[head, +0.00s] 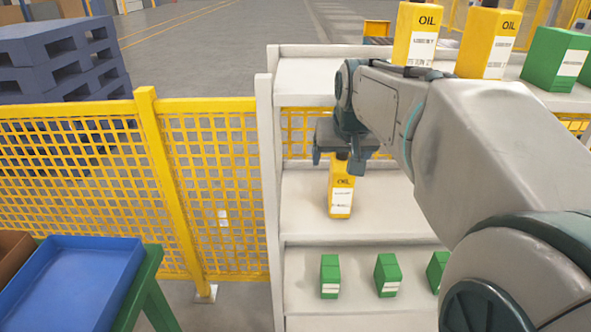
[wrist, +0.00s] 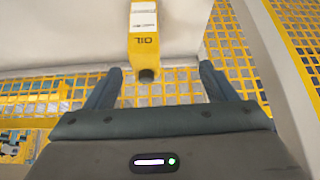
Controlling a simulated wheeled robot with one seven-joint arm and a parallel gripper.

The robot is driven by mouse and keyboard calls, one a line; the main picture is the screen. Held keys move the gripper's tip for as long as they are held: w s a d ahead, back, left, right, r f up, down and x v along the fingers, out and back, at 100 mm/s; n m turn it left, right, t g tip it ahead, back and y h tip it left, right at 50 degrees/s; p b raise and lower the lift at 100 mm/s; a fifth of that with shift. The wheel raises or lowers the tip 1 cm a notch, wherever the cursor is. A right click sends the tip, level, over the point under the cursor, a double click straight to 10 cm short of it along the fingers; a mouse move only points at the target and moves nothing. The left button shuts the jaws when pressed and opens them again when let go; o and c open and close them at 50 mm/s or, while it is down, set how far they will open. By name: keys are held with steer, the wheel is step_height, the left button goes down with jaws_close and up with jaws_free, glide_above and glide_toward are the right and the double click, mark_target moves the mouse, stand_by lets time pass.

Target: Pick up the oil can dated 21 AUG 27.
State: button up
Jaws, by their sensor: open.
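A yellow oil can (head: 341,192) with a white label and a dark cap stands upright on the middle shelf in the head view. My gripper (head: 338,165) is right above it, with its fingers apart near the can's top. In the wrist view, the same oil can (wrist: 144,30) lies ahead, its dark cap between the lines of my open fingers (wrist: 160,80). Nothing is held. Two more yellow oil cans, one on the left (head: 416,36) and one on the right (head: 486,42), stand on the top shelf. The label dates are too small to read.
The white shelf unit (head: 264,180) has side posts and boards close around my gripper. Green boxes stand on the lower shelf (head: 330,276) and top shelf (head: 556,60). A yellow mesh fence (head: 80,190) runs left. A blue tray (head: 70,285) sits on a green table.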

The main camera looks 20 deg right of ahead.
mark_target(342, 170)
steer(key=shift+m, duration=0.3)
steer(key=w+d+f+b, duration=0.1)
steer(key=w+f, duration=0.1)
steer(key=w+d+f+b, duration=0.1)
steer(key=w+f, duration=0.1)
steer(key=f, duration=0.1)
steer(key=w+d+f, duration=0.1)
steer(key=w+f, duration=0.1)
steer(key=shift+d+f+b, duration=0.3)
steer(key=shift+d+b, duration=0.1)
steer(key=x, duration=0.2)
steer(key=d+x, duration=0.1)
steer(key=x, duration=0.1)
steer(key=shift+w, duration=0.1)
steer(key=shift+w+f, duration=0.3)
steer(key=shift+f, duration=0.15)
steer(key=c, duration=1.4)
steer(key=shift+r, duration=0.15)
steer(key=shift+c, duration=1.3)
